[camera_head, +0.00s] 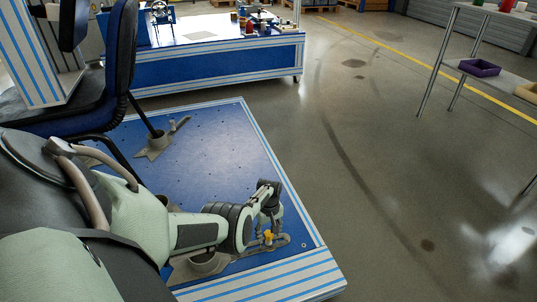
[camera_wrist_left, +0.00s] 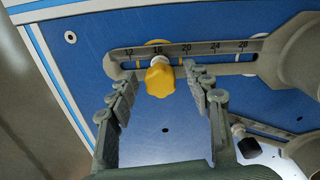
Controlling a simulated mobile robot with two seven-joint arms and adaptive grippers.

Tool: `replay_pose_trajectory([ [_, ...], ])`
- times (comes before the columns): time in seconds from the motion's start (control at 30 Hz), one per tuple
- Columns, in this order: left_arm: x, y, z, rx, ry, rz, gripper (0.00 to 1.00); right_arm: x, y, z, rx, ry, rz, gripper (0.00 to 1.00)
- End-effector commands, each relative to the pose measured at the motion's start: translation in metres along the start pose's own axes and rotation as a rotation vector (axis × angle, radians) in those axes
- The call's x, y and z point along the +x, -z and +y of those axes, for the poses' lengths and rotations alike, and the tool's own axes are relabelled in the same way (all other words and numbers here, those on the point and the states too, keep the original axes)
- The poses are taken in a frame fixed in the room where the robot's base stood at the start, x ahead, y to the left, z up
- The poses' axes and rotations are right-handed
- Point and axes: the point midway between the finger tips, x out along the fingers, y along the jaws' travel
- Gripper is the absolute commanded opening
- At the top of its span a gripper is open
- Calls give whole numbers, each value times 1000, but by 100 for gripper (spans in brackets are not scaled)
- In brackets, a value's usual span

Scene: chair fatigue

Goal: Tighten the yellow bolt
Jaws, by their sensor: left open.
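The yellow bolt (camera_wrist_left: 160,77) sits in the slot of a grey scaled bracket (camera_wrist_left: 250,57) on the blue plate, in the left wrist view. It also shows small in the head view (camera_head: 268,236), close to the plate's front right corner. My left gripper (camera_wrist_left: 163,95) is open, with one finger on each side of the bolt's lower part and gaps between. I cannot tell whether a finger touches it. In the head view my left gripper (camera_head: 267,215) is just above the bolt. My right gripper is not in view.
The blue plate (camera_head: 215,150) has a striped rim. A chair (camera_head: 100,90) stands on it at the left, with a second grey bracket (camera_head: 160,143) at its foot. A black knob (camera_wrist_left: 249,147) is at the right in the wrist view.

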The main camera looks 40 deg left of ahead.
Motion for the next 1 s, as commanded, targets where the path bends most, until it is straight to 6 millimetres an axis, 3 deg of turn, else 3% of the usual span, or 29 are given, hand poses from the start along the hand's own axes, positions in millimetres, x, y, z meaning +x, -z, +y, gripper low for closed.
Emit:
replay_pose_trajectory([
  [0.37,0,0,0,-87,1,-1,50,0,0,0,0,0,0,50],
  [0.67,0,0,1,-407,2,-2,50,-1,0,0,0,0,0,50],
  [1.0,0,0,1,-469,2,-2,50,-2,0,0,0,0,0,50],
])
